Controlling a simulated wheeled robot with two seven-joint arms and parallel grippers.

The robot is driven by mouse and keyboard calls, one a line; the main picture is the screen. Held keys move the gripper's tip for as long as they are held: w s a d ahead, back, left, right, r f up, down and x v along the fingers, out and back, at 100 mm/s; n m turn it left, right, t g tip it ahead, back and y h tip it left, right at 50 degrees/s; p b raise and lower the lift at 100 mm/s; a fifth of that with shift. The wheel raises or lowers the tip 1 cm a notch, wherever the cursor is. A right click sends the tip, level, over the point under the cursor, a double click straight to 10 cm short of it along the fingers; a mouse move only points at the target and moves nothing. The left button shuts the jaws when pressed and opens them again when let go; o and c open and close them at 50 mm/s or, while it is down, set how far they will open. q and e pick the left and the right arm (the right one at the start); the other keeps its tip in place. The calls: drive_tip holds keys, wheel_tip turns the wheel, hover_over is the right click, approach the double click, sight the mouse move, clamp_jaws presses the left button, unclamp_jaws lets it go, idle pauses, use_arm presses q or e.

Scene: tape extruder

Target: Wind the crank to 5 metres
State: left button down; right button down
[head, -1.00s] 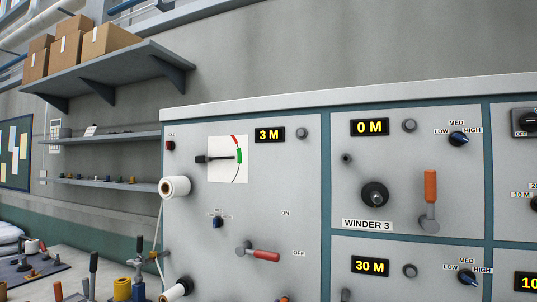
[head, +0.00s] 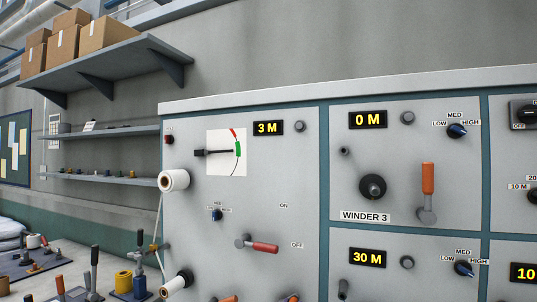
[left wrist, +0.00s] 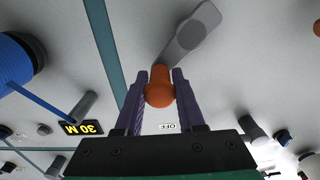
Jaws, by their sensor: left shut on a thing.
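In the left wrist view my left gripper (left wrist: 160,85) is shut on the orange handle (left wrist: 160,88) of a crank. The crank's grey arm (left wrist: 192,33) runs from the handle toward the top of that view. The picture there is upside down, with a 30 M display (left wrist: 81,128) to the left and an OFF label (left wrist: 167,126) below the handle. In the head view neither gripper shows. The upper left panel's display (head: 268,128) reads 3 M. The WINDER 3 display (head: 368,120) reads 0 M, and its orange-handled crank (head: 428,180) stands handle up.
White tape rolls (head: 173,180) stick out at the panel's left edge. A 30 M display (head: 367,258) is below WINDER 3. In the left wrist view a blue roll (left wrist: 14,62) is at the left.

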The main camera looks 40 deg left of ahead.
use_arm(q)
drive_tip(key=shift+d+f+b, duration=0.3)
drive_tip(key=shift+f+b, duration=0.2)
drive_tip(key=shift+f, duration=0.45)
drive_tip(key=shift+w+d, duration=0.1)
drive_tip(key=shift+d, duration=0.05)
wheel_tip(320, 180, down, 2)
drive_tip(key=shift+d+b, duration=0.15)
drive_tip(key=shift+b, duration=0.5)
drive_tip(key=shift+f, duration=0.1)
